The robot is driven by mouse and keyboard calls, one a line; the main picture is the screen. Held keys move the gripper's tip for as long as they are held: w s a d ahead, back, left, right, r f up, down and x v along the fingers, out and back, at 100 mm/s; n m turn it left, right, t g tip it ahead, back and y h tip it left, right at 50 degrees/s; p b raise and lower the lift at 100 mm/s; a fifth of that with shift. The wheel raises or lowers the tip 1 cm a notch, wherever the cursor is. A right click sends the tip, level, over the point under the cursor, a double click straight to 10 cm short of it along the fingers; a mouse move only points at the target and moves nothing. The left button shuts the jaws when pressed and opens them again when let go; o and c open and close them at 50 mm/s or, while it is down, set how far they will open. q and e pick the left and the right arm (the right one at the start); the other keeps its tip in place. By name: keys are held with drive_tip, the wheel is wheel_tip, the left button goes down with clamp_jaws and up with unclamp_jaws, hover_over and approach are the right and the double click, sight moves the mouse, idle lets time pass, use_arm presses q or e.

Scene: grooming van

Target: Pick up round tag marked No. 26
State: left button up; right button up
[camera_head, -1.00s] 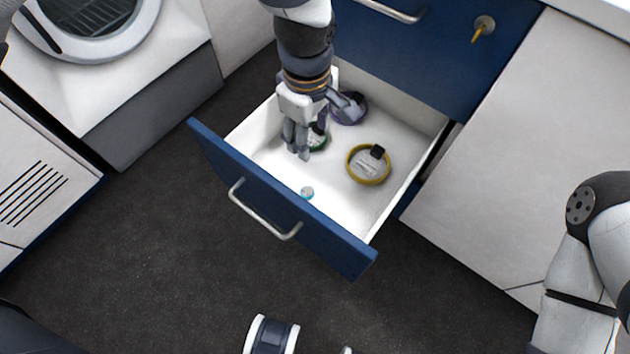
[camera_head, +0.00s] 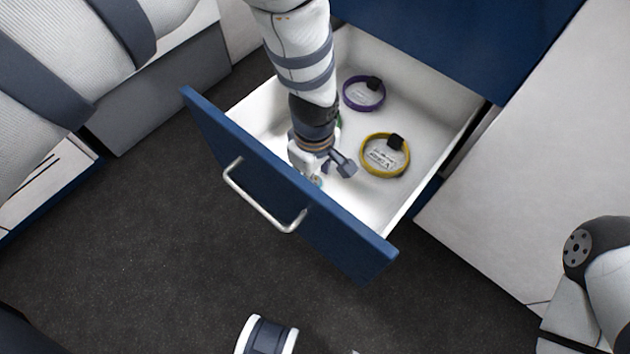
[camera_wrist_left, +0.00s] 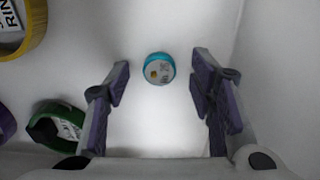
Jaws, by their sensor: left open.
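A small round tag with a teal rim and a pale face (camera_wrist_left: 159,69) lies flat on the white drawer floor in the left wrist view. Its print is too small to read. My left gripper (camera_wrist_left: 160,90) is open, with its two purple-padded fingers apart on either side of the tag's line and the tag a little beyond them, not touched. In the head view my left gripper (camera_head: 316,170) is down inside the drawer near its front panel and hides most or all of the tag. My right gripper is out of view; only part of that arm shows at the right.
The open drawer has a blue front (camera_head: 290,190) with a metal handle (camera_head: 262,205). A yellow ring band (camera_head: 385,157) and a purple one (camera_head: 364,93) lie inside. A green band (camera_wrist_left: 57,126) lies left of my gripper in the wrist view.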

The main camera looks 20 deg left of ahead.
use_arm(q)
drive_tip(key=shift+f, duration=0.15)
drive_tip(key=c, duration=0.9)
drive_tip(key=shift+c, duration=0.2)
